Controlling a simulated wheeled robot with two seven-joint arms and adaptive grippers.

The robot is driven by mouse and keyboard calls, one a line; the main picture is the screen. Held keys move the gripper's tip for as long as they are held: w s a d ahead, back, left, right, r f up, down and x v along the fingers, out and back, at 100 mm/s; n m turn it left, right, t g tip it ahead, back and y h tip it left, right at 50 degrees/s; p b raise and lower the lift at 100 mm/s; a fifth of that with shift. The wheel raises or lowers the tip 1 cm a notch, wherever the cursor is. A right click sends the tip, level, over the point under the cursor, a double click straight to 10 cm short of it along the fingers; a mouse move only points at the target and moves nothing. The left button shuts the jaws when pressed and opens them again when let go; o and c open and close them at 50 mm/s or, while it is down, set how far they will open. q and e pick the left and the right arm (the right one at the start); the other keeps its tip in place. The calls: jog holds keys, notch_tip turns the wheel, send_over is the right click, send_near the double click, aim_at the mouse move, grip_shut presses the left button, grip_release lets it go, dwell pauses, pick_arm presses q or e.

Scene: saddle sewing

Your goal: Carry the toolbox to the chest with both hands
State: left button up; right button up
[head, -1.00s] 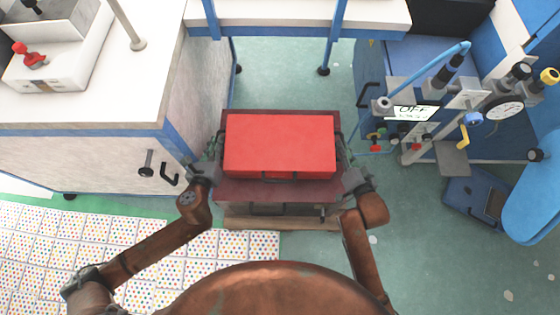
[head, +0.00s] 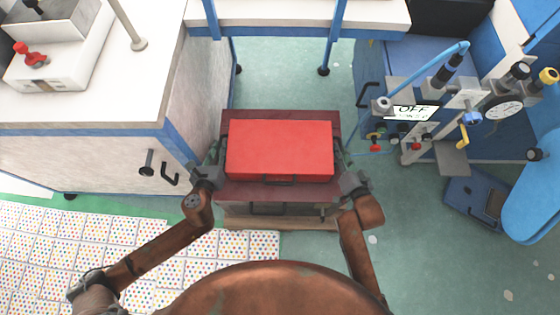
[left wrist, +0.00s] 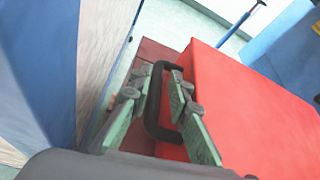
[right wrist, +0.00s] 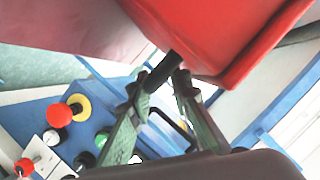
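The red toolbox (head: 280,148) is level over the top of the dark red chest (head: 235,192); I cannot tell for certain whether it touches. The toolbox's side handle (left wrist: 153,105) is black and shows in the left wrist view. My left gripper (head: 212,170) is at the toolbox's left end, its fingers apart on both sides of that handle, with gaps showing. My right gripper (head: 347,178) is at the right end. In the right wrist view, its fingers stand apart with the other black handle (right wrist: 164,72) between their tips. The toolbox (right wrist: 225,35) hides part of that handle.
A white-topped cabinet (head: 95,105) stands close to the left of the chest. A blue machine (head: 425,110) with gauges and knobs stands to the right. A bench (head: 290,14) is behind. Green floor is clear behind and front right.

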pick_arm(q)
jog(key=shift+o, duration=0.9)
pick_arm(e)
jog(key=shift+o, duration=0.9)
pick_arm(q)
jog(key=shift+s+a, duration=0.1)
jog(key=shift+s, duration=0.05)
pick_arm(e)
jog(key=shift+d, duration=0.1)
pick_arm(q)
jog(key=v, duration=0.7)
jog(key=shift+s+r, duration=0.2)
jog(key=shift+s, duration=0.05)
pick_arm(e)
jog(key=v, duration=1.2)
